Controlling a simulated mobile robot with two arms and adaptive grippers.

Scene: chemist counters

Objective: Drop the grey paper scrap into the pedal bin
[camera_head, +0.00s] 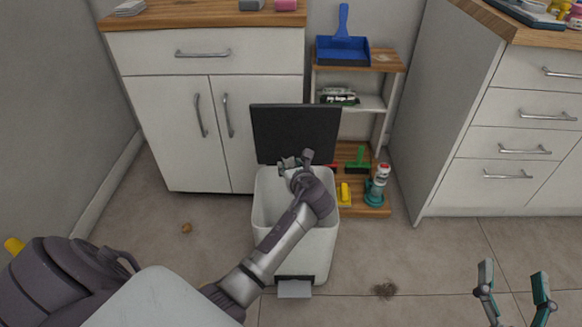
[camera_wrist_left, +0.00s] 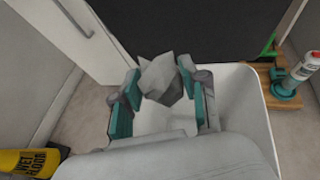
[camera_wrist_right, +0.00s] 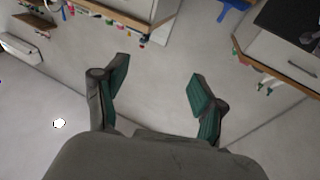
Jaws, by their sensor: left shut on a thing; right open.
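The grey paper scrap (camera_wrist_left: 161,78) is a crumpled, light grey piece between the fingers of my left gripper (camera_wrist_left: 158,92) in the left wrist view. My left gripper is shut on it. In the head view my left gripper (camera_head: 296,162) is over the back part of the white pedal bin (camera_head: 312,250), in front of its raised dark lid (camera_head: 295,132). The bin is open, and its opening (camera_wrist_left: 240,100) lies below the scrap in the left wrist view. My right gripper (camera_head: 514,285) is open and empty over the floor at the lower right; it also shows in the right wrist view (camera_wrist_right: 155,85).
A white cabinet (camera_head: 172,135) stands behind the bin on the left. A small shelf with a blue dustpan (camera_head: 342,52) and a teal-based bottle (camera_head: 376,186) is behind right. A drawer counter (camera_head: 500,130) is at right.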

